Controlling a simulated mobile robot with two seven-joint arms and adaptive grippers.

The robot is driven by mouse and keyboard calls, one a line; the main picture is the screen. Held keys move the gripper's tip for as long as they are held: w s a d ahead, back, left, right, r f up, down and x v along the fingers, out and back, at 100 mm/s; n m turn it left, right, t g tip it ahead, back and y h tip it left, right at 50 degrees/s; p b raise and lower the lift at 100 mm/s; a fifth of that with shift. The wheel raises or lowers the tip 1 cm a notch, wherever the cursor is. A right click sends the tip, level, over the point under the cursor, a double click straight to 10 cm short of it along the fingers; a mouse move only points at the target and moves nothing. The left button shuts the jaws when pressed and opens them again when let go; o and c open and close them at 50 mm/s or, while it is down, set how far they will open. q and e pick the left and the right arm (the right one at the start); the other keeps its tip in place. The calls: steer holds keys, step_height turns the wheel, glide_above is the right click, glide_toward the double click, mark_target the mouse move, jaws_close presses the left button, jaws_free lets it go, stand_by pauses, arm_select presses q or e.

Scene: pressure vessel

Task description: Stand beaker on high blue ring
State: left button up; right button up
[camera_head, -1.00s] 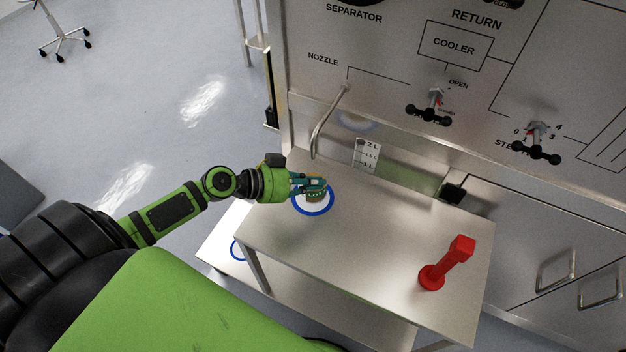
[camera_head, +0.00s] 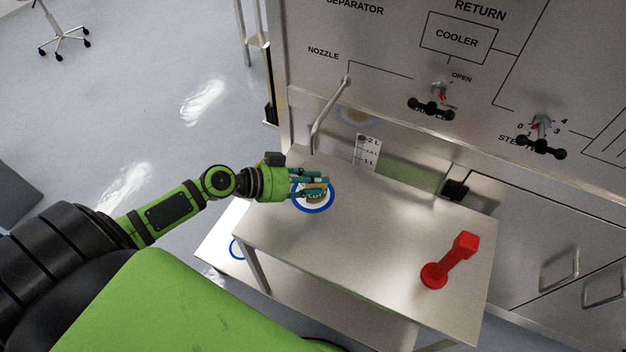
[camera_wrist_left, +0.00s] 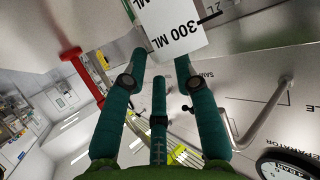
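The beaker (camera_head: 315,198) stands on the table, inside the high blue ring (camera_head: 316,211); my left fingers partly cover it. Whether any finger still touches the beaker is hard to tell. My right gripper is in neither view.
A red upright object with a round base (camera_head: 434,276) stands on the table's right part. A bent nozzle pipe (camera_head: 321,124) rises behind the ring, near a white litre scale (camera_head: 367,152). A lower blue ring (camera_head: 236,248) lies on a shelf below. The table's middle (camera_head: 380,225) is bare.

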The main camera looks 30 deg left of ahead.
arm_select(q)
steer(key=r+b+v, duration=0.1)
steer(key=v, duration=1.1)
steer(key=shift+b, duration=0.35)
steer(key=shift+a, duration=0.1)
